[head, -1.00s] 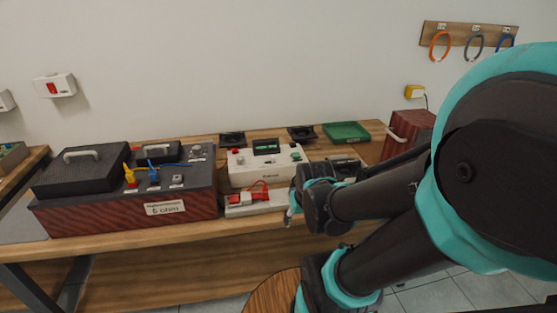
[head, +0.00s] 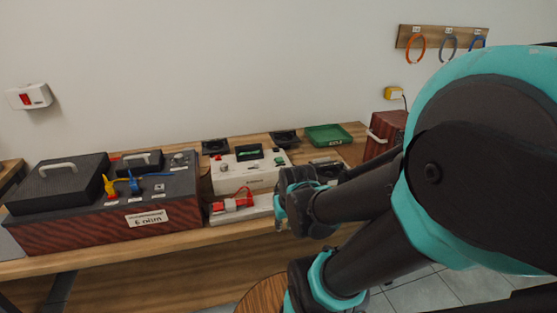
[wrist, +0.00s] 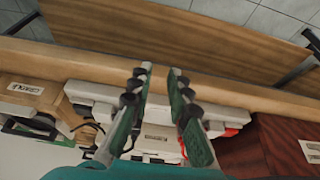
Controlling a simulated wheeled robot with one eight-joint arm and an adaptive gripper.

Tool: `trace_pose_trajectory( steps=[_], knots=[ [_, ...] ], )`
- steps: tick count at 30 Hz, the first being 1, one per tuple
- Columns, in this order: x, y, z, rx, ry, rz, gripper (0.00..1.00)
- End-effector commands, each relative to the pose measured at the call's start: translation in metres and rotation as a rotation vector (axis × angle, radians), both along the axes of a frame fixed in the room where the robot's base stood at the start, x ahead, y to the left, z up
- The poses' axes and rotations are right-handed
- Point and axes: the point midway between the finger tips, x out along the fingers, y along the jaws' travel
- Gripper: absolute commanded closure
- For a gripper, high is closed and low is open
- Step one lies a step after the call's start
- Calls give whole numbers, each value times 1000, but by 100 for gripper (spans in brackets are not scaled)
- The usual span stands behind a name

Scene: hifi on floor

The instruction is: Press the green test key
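A white test unit (head: 262,178) stands on the wooden bench, with a dark display (head: 249,151) at its back. A small green key (head: 279,161) shows on its top right, and a red one on its top left. My gripper (head: 280,215) is in front of the unit's right part, near the bench's front edge. In the wrist view my gripper (wrist: 160,72) has its two fingers apart with nothing between them. The white unit lies partly behind the fingers there, and I cannot make out the green key in that view.
A red clamp-like part (head: 232,203) lies on a white strip before the unit. A dark red box (head: 130,225) with yellow and blue plugs stands left. A green tray (head: 328,135) and black holders are behind. A dark red case (head: 388,133) stands at right.

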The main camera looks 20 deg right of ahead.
Motion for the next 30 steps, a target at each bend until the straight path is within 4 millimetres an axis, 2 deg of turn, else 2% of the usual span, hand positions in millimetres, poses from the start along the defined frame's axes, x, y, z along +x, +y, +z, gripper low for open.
trace_pose_trajectory(
  steps=[1, 3, 30],
  knots=[
    [0, 0, 0, 0, 0, 0, 92],
    [0, 0, 0, 0, 0, 0, 100],
    [0, 0, 0, 0, 0, 0, 100]
  ],
)
